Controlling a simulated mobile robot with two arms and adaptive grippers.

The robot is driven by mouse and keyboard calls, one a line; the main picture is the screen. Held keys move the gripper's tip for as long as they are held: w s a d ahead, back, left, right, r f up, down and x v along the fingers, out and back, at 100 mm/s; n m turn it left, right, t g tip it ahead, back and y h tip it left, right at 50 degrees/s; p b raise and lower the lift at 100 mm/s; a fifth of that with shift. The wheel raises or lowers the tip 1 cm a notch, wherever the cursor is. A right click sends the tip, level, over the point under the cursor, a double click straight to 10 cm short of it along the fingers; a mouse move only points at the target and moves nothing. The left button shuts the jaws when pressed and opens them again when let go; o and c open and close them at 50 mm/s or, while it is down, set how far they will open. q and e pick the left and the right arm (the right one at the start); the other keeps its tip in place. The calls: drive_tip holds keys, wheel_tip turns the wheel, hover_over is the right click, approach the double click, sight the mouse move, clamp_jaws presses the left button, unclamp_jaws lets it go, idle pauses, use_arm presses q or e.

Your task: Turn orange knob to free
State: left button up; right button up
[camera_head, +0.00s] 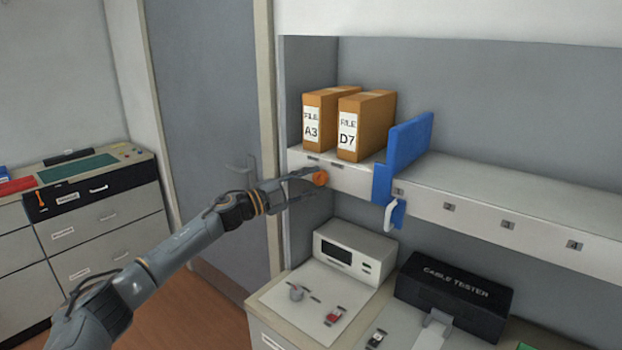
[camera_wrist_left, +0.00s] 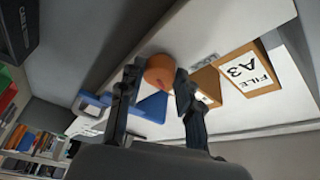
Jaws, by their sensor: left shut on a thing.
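The orange knob (camera_head: 320,178) is on the front edge of the shelf, below the file boxes. It also shows in the left wrist view (camera_wrist_left: 160,70), between the two fingers. My left gripper (camera_head: 312,181) reaches it from the left and is shut on it. In the left wrist view the left gripper (camera_wrist_left: 157,88) has one finger on each side of the knob. A small reddish mark shows on the knob's face there. The right gripper is in neither view.
Two brown file boxes, A3 (camera_head: 318,122) and D7 (camera_head: 364,127), stand on the shelf (camera_head: 480,195) above the knob. A blue bracket (camera_head: 405,155) with a white handle (camera_head: 390,216) sits right of them. A black cable tester box (camera_head: 455,297) and a grey instrument (camera_head: 352,254) stand below.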

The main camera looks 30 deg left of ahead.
use_arm(q)
drive_tip(key=shift+r+m+g+p, duration=0.15)
drive_tip(key=shift+m+g+p, duration=0.45)
drive_tip(key=shift+m, duration=1)
drive_tip(key=o, duration=1.2)
drive_tip(key=shift+c, duration=0.2)
drive_tip(key=shift+s, duration=0.1)
drive_tip(key=v, duration=1.2)
drive_tip(key=shift+d, duration=0.1)
